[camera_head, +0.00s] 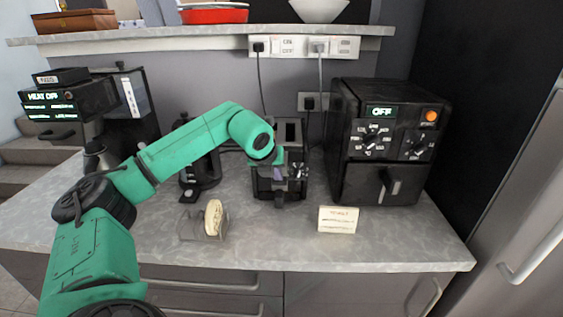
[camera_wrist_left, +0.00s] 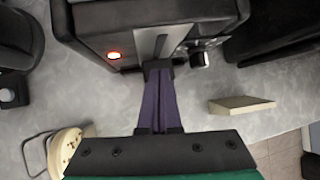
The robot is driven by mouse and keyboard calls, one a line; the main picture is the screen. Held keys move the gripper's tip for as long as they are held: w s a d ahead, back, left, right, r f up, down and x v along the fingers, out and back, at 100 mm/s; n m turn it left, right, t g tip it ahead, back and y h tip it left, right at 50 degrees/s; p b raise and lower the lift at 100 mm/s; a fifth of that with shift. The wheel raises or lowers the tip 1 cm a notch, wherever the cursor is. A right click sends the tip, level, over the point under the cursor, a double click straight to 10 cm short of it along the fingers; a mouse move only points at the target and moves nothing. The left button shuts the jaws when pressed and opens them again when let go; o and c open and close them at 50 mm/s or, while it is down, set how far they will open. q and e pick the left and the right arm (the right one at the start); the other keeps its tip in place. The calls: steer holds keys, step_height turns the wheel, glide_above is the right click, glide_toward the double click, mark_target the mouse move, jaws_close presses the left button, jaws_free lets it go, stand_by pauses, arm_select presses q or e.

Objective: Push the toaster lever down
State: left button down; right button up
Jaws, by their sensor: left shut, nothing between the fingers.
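The black toaster (camera_head: 262,184) stands on the counter near the middle of the head view, its front facing me. In the left wrist view the toaster (camera_wrist_left: 90,20) fills the top, with a lit orange-red button, a metal front plate and a knob. My left gripper (camera_wrist_left: 158,70) is shut and empty, its purple fingers together and their tips at the metal plate. It also shows at the toaster's front in the head view (camera_head: 279,178). The lever is mostly hidden by the fingertips; I cannot tell its height or whether they touch it. My right gripper is not in view.
A black oven (camera_head: 385,145) reading OFF stands right of the toaster. A small card (camera_head: 338,220) stands before it. A wire rack (camera_head: 190,226) with a bread slice (camera_head: 213,217) sits front left. A coffee machine (camera_head: 128,100) stands at left. The front counter is mostly clear.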

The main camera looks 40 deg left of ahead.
arm_select(q)
steer(key=shift+s+d+f, duration=0.1)
steer(key=shift+s+f, duration=0.05)
steer(key=s+d+b, duration=0.1)
steer(key=s+b, duration=0.1)
steer(key=s+d+b, duration=0.1)
steer(key=s+d, duration=0.1)
steer(key=shift+s+d+b, duration=0.2)
steer(key=shift+s+b, duration=0.05)
steer(key=shift+b, duration=0.1)
